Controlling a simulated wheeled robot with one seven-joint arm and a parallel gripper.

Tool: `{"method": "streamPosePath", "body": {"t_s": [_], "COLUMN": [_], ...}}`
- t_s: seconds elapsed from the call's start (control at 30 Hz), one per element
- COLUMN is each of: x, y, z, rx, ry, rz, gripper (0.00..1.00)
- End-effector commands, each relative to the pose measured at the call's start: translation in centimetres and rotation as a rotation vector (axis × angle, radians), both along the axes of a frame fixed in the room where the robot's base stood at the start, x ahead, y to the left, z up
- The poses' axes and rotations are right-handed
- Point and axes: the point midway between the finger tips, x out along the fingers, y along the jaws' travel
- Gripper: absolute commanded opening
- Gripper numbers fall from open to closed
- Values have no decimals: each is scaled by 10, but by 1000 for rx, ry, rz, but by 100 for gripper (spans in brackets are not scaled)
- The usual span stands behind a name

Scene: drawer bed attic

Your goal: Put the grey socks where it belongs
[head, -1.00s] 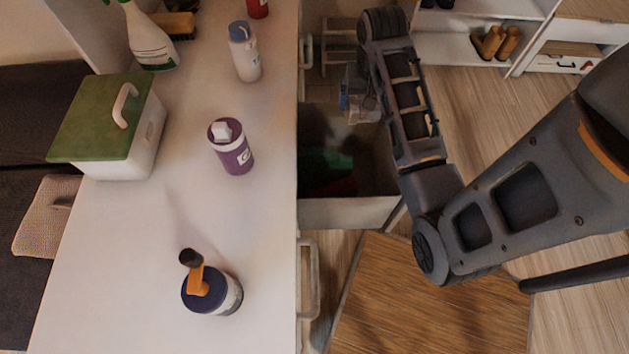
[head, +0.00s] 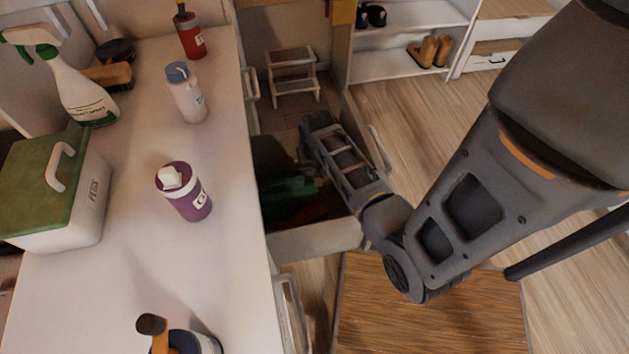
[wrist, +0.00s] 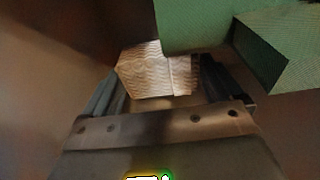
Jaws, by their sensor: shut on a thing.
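The grey socks (wrist: 155,72) show in the wrist view as a pale, ribbed, folded bundle between the fingers. My gripper (wrist: 158,82) is shut on them. Green folded things (wrist: 275,50) lie right beside and partly in front of the socks. In the head view, my arm reaches down into an open drawer (head: 315,240) below the white counter. The drawer holds dark green (head: 290,188) and red things in shadow. My fingers and the socks are hidden by my arm in the head view.
The white counter (head: 130,290) on the left carries a purple bottle (head: 184,190), a white bottle (head: 187,95), a spray bottle (head: 75,85) and a green-lidded box (head: 75,215). A step stool (head: 291,75) stands behind the drawer.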

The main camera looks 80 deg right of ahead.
Motion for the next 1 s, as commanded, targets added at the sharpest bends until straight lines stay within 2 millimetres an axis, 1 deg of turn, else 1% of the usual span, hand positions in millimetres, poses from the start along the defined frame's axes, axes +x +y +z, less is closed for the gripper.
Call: {"method": "streamPosePath", "body": {"t_s": [0.03, 0.17, 0.43, 0.5, 0.77, 0.87, 0.9, 0.97, 1.0], "x": [0, 1, 0, 0, 1, 1, 1, 1, 1], "y": [-1, -1, 0, -1, -1, 0, 0, 0, 0], "z": [-6, -13, -48, -51, -51, -54, -55, -54, -54], "rx": [0, -2, 1, -2, -2, -1, -1, -1, -1], "ry": [0, -1, 0, -1, -1, 0, 0, 0, 0], "rz": [0, 1, 0, 0, 1, 1, 1, 1, 1], "gripper": [57, 57, 57, 57, 57, 57, 94, 99, 100]}}
